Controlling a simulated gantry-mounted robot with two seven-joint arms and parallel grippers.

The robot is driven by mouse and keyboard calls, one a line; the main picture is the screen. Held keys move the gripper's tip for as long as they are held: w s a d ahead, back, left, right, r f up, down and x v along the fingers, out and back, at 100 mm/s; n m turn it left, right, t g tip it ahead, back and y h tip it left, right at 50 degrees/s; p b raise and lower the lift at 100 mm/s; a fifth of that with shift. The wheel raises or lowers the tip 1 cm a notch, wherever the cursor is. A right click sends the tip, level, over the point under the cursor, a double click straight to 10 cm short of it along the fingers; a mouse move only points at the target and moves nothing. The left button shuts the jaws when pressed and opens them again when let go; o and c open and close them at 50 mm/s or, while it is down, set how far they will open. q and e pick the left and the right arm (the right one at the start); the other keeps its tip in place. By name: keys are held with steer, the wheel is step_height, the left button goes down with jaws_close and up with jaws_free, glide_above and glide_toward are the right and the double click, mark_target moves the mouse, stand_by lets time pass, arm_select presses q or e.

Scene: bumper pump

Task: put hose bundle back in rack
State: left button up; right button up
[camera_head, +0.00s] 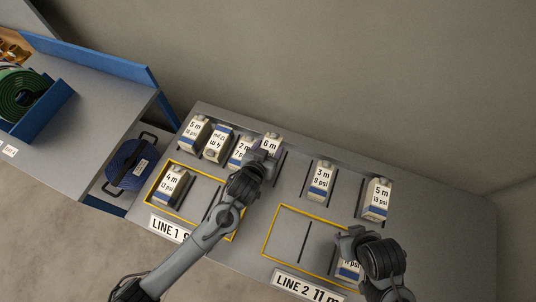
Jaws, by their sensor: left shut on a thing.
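Hose bundles show as pale blocks with blue bands and printed labels. My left gripper (256,158) is shut on the 6 m bundle (270,145) at the back row of the grey rack (300,160); its fingertips are partly hidden. Beside it stand the 2 m bundle (241,152), an upside-down-labelled bundle (217,144) and a 5 m bundle (195,131). A 3 m bundle (320,180) and another labelled bundle (377,200) stand farther right. My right gripper (352,243) is over a bundle marked psi (347,270), which it largely covers; its jaws are not clear.
A yellow frame labelled LINE 1 (170,229) holds a 4 m bundle (171,185). The LINE 2 frame (308,289) has a bare left part. A blue case (131,164) sits left of the rack. A green hose coil (18,92) lies in a blue holder on the left bench.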

arm_select(q)
steer(key=shift+f+b, duration=0.3)
steer(key=shift+f, duration=1.55)
arm_select(e)
steer(key=shift+d+f, duration=0.1)
steer(key=shift+f, duration=0.2)
arm_select(q)
steer(key=shift+f, duration=0.1)
steer(key=o, duration=1.5)
steer(key=shift+f, duration=0.15)
